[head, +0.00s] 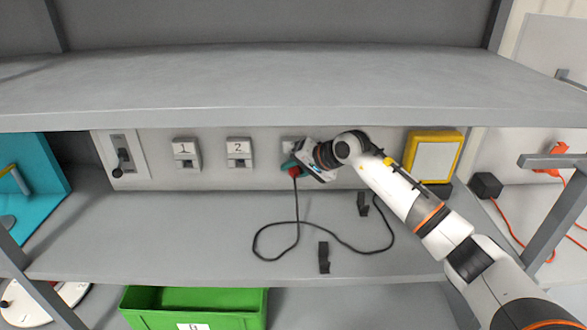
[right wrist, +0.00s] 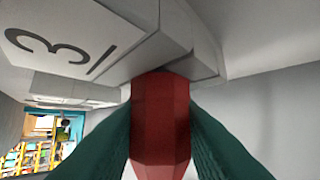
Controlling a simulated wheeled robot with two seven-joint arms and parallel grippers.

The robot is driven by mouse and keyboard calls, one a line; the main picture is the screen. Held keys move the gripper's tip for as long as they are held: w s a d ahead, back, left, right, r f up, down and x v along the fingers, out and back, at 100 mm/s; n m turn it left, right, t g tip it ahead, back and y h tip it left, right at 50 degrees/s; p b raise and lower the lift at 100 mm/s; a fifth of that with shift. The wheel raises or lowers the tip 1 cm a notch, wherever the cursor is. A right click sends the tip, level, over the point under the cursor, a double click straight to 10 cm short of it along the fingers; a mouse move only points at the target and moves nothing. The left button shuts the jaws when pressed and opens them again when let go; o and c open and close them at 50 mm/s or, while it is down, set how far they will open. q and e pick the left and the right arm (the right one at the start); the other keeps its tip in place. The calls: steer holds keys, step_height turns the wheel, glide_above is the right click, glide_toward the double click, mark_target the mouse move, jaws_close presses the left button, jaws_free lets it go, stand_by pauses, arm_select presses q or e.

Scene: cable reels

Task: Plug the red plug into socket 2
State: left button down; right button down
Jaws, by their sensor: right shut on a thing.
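The red plug (head: 294,172) is between the green fingers of my right gripper (head: 291,164), which is shut on it. In the right wrist view, the red plug (right wrist: 161,120) is up against the underside of a white socket (right wrist: 120,35) marked 3. I cannot tell whether it is inserted. A black cable (head: 298,215) hangs from the plug and loops over the shelf. Socket 2 (head: 239,153) is on the back panel, left of my right gripper, with nothing visible in it. Socket 1 (head: 186,154) is farther left. Socket 3 is mostly hidden by my gripper in the head view. My left gripper is out of view.
An upper shelf (head: 290,90) overhangs the sockets. Black clips (head: 324,257) stand on the lower shelf (head: 170,235) near the cable. A switch panel (head: 120,155) is at left, and a yellow-framed lamp (head: 433,157) at right. A green bin (head: 193,306) is below.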

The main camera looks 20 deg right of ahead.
steer(key=c, duration=1.8)
jaws_free()
jaws_close()
steer(key=shift+s+f, duration=0.1)
steer(key=shift+s+a, duration=0.1)
steer(key=shift+s, duration=0.45)
steer(key=shift+s+a, duration=0.25)
steer(key=shift+s, duration=0.5)
steer(key=shift+s+a, duration=0.25)
steer(key=shift+s, duration=0.5)
steer(key=shift+s+b, duration=0.25)
steer(key=shift+b, duration=0.25)
